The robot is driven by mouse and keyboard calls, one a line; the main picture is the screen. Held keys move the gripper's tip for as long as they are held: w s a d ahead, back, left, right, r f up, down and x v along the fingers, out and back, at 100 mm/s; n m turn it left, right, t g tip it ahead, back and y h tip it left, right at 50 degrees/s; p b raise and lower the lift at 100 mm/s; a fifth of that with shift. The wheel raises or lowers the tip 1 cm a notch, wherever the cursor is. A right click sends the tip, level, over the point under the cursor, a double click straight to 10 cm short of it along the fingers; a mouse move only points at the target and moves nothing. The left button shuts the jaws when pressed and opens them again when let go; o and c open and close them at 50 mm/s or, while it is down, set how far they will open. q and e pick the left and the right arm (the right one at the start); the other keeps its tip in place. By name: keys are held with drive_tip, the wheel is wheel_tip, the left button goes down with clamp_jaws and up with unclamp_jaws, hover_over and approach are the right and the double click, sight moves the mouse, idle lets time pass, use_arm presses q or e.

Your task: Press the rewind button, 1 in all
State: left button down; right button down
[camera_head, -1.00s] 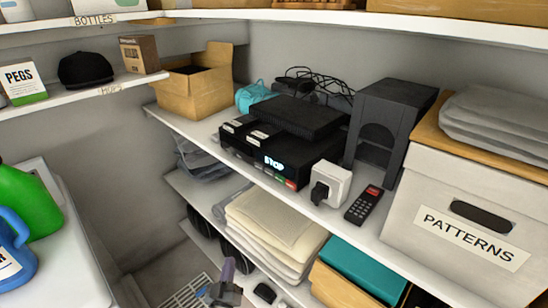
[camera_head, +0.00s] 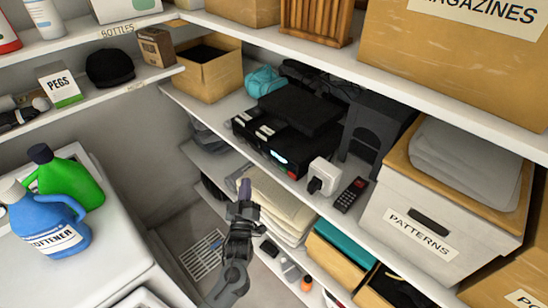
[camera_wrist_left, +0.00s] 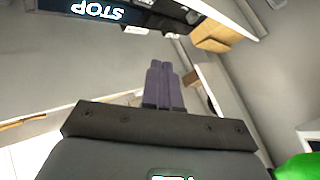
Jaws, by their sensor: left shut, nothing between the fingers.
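A black tape deck (camera_head: 262,148) sits on the middle shelf, its front facing me. Its lit display (camera_head: 278,157) is small in the head view; in the left wrist view the display (camera_wrist_left: 97,10) reads STOP, upside down. Small buttons run along the deck's lower front edge, but their labels, including the rewind one, are too small to read. The fingers (camera_wrist_left: 165,84) also show in the left wrist view. My right gripper is not in view.
A white plug adapter (camera_head: 322,174) and a remote (camera_head: 350,195) lie right of the deck. A dark upright unit (camera_head: 375,130) and the PATTERNS box (camera_head: 418,232) stand farther right. Space before the deck is open.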

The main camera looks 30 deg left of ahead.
sight(275, 163)
use_arm(q)
drive_tip(key=shift+w, duration=0.15)
idle(0.3)
drive_tip(key=w+d+b, duration=0.1)
drive_tip(key=w+b, duration=0.4)
drive_tip(key=w, duration=0.3)
drive_tip(key=shift+w+d, duration=0.15)
drive_tip(key=shift+d, duration=0.25)
drive_tip(key=shift+r, duration=0.1)
idle(0.7)
idle(0.9)
drive_tip(key=shift+w, duration=0.15)
